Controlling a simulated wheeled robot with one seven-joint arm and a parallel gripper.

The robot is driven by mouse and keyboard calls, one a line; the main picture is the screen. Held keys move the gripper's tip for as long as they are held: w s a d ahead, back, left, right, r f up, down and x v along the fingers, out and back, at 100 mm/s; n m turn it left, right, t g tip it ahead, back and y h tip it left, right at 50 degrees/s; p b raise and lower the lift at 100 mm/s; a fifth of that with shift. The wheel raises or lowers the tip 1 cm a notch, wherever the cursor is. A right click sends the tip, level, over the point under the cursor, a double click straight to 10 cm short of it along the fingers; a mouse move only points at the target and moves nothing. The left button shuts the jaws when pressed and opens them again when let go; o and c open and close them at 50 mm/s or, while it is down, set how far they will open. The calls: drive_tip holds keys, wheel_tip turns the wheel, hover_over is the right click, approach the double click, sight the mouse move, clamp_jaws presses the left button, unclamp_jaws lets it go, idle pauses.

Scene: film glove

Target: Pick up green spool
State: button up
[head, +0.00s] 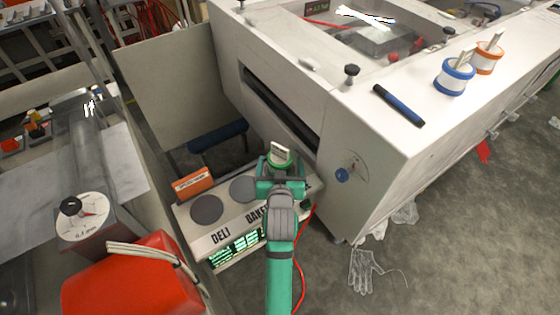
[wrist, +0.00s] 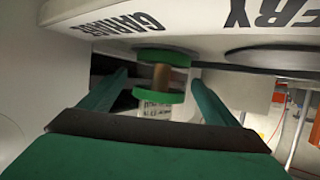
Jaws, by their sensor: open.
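The green spool (head: 281,158) stands on the labelled white panel, with a pale tag at its top. In the wrist view the spool (wrist: 178,78) shows green flanges and a brown core, against the panel marked GARAGE. My gripper (head: 280,172) is at the spool in the head view, partly covering it. In the wrist view my open gripper (wrist: 160,78) has one finger on each side of the spool, with visible gaps. The spool is not clamped.
A large white machine (head: 375,140) stands close on the right, with blue (head: 454,77) and orange (head: 487,58) spools on top. A red cable (head: 301,270) runs beside my arm.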

sight(280, 154)
drive_tip(key=shift+x, duration=2.6)
drive_tip(key=shift+r, duration=0.2)
drive_tip(key=c, duration=1.2)
drive_tip(key=shift+c, duration=0.6)
drive_tip(key=shift+r, duration=0.1)
